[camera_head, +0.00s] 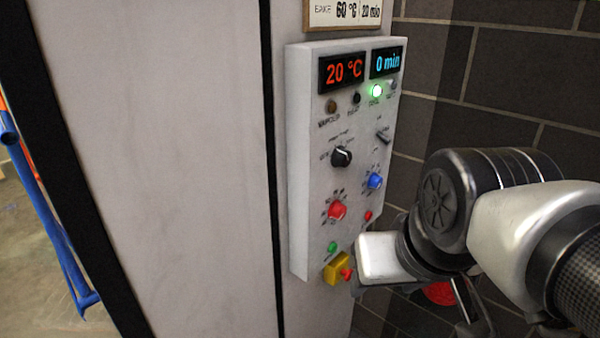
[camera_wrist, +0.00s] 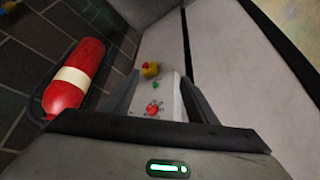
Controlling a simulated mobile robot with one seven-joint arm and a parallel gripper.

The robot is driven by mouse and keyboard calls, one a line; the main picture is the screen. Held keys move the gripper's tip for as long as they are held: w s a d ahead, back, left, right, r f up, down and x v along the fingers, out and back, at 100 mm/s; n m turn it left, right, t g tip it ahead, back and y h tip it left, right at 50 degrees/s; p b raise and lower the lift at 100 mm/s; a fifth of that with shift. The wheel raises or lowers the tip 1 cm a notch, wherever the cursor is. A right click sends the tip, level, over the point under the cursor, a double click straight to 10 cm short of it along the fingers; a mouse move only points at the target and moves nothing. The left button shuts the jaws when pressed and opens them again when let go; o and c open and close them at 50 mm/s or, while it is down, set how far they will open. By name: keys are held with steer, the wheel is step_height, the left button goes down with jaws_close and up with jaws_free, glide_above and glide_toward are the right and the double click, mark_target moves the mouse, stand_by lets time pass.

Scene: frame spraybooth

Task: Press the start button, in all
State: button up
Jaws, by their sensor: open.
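The control panel (camera_head: 312,160) is a pale box on the front of a grey cabinet. A small green button (camera_head: 332,248), unlabelled as far as I can see, sits low on it, just above a yellow box (camera_head: 336,268) with a red button. In the wrist view the green button (camera_wrist: 155,85) lies between the fingers of my gripper (camera_wrist: 157,78), and the yellow box (camera_wrist: 150,69) is beyond it. My gripper is open and empty, facing the panel. In the head view my wrist is at the panel's lower right; the fingers do not show clearly there.
Above the button are a red knob (camera_head: 338,210), a blue knob (camera_head: 375,180), a black knob (camera_head: 341,157) and a small red button or lamp (camera_head: 368,215). Displays read 20 °C and 0 min; a green lamp (camera_head: 376,91) glows. A fire extinguisher (camera_wrist: 75,80) hangs on the brick wall.

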jaws_close()
stand_by(1.6)
